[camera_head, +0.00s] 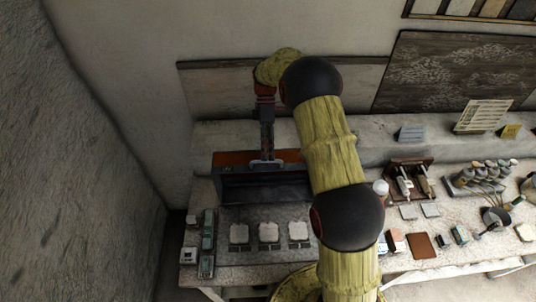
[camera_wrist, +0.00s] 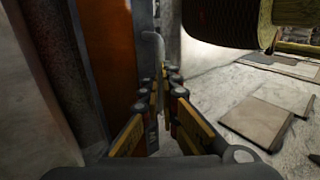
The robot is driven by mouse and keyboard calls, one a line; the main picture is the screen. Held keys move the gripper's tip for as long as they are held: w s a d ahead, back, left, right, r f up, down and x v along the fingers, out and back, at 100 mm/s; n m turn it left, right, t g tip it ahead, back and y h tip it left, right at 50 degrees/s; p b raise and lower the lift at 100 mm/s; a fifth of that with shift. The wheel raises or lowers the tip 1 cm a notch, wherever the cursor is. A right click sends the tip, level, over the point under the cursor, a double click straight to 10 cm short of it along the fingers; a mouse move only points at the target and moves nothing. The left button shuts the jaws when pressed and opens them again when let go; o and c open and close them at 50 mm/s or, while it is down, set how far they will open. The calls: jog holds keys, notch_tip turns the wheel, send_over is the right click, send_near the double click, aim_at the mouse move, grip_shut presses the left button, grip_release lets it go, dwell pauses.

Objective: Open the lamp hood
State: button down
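The lamp hood (camera_head: 234,158) is an orange-brown and dark box at the back left of the bench. In the wrist view its orange face (camera_wrist: 108,50) stands upright at the left. A pale grey bar handle (camera_wrist: 158,45) runs along that face. My gripper (camera_head: 265,155) reaches down to the hood's front from above. In the wrist view my gripper (camera_wrist: 160,88) has its fingers close together on either side of the handle, with the bar between the tips. Below the orange part is a dark front or opening (camera_head: 265,190); I cannot tell how far the hood is raised.
Several pale square pieces (camera_head: 269,232) lie on a grey plate before the hood. Small boxes (camera_head: 208,230) stand at its left. A tool stand (camera_head: 408,180), bottles (camera_head: 482,180) and a pan (camera_head: 495,216) are to the right. A wall rises close behind.

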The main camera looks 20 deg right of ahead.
jog(key=c, duration=2.5)
grip_release()
jog(key=f, duration=0.1)
jog(key=s+f, duration=0.1)
jog(key=shift+f, duration=0.3)
jog(key=o, duration=0.7)
jog(key=shift+w+f, duration=0.1)
jog(key=shift+w, duration=0.1)
jog(key=shift+c, duration=0.4)
jog(key=v, duration=1.2)
jog(key=shift+w+a+f, duration=0.1)
jog(key=shift+a, duration=0.1)
jog(key=shift+c, duration=0.2)
jog(key=shift+w+r, duration=0.2)
jog(key=shift+r, duration=0.25)
